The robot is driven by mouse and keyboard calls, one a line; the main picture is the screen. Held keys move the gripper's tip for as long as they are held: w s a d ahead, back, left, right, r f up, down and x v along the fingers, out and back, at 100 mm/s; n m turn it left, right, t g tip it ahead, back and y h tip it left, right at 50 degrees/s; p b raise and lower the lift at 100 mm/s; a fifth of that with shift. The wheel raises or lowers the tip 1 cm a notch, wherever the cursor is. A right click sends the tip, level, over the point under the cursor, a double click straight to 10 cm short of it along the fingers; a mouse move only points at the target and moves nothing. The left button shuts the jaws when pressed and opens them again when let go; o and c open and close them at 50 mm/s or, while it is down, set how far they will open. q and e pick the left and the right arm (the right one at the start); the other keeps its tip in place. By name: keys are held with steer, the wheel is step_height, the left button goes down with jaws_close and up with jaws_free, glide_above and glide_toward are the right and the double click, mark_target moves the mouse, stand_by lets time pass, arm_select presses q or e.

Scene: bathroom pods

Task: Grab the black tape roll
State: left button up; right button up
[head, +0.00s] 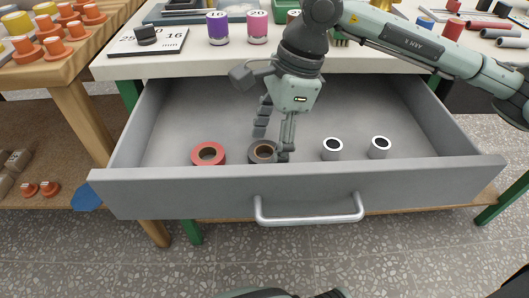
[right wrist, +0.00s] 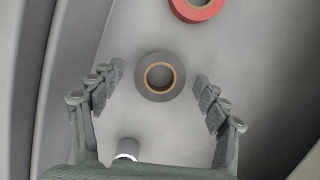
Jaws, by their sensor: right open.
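The black tape roll (head: 263,151) lies flat in the open grey drawer, with a brown inner ring. In the right wrist view the black tape roll (right wrist: 160,77) is whole and sits between and just ahead of my fingertips, touching neither. My right gripper (head: 274,145) reaches down into the drawer, open, with its fingers on either side of the roll; it also shows in the right wrist view (right wrist: 158,98). In the head view a finger hides part of the roll's right side. My left gripper is not in view.
A red tape roll (head: 208,153) lies left of the black one. Two small white-topped cylinders (head: 332,148) stand to the right. The drawer front (head: 400,188) with its handle (head: 309,209) is nearest me.

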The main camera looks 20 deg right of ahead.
steer(key=shift+c, duration=0.6)
steer(key=c, duration=1)
steer(key=shift+r, duration=0.1)
steer(key=shift+c, duration=0.2)
